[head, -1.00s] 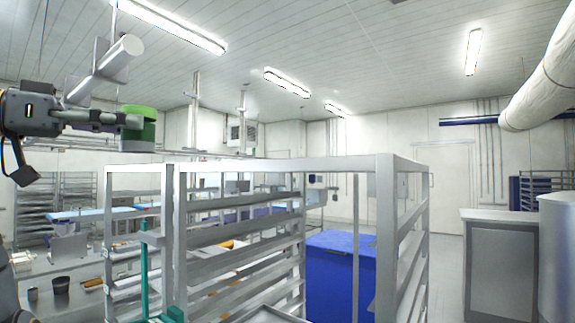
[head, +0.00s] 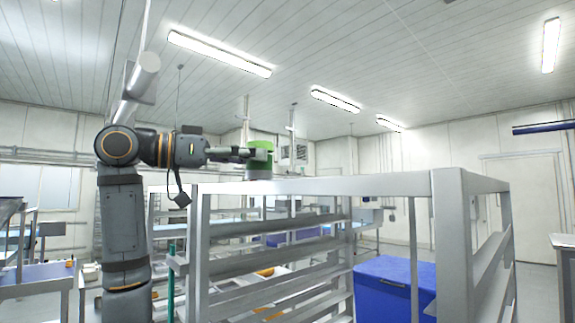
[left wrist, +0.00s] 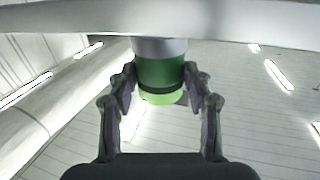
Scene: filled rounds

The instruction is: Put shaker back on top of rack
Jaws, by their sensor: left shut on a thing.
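The shaker (head: 261,158), green with a grey lower end, is upright at the far end of the rack's top in the head view. It also shows in the left wrist view (left wrist: 161,72), between the two fingers. My left gripper (head: 247,153) is shut on the shaker, reaching in level from the left. The rack (head: 365,186) is a tall grey metal frame with slanted shelf rails. Its top bar (left wrist: 75,17) crosses the left wrist view close to the shaker's grey end. I cannot tell whether the shaker touches the rack. My right gripper is out of view.
A blue bin (head: 395,287) stands behind the rack's near uprights. Trays with orange items sit inside or behind the rack. A blue-topped table (head: 38,272) is at the lower left.

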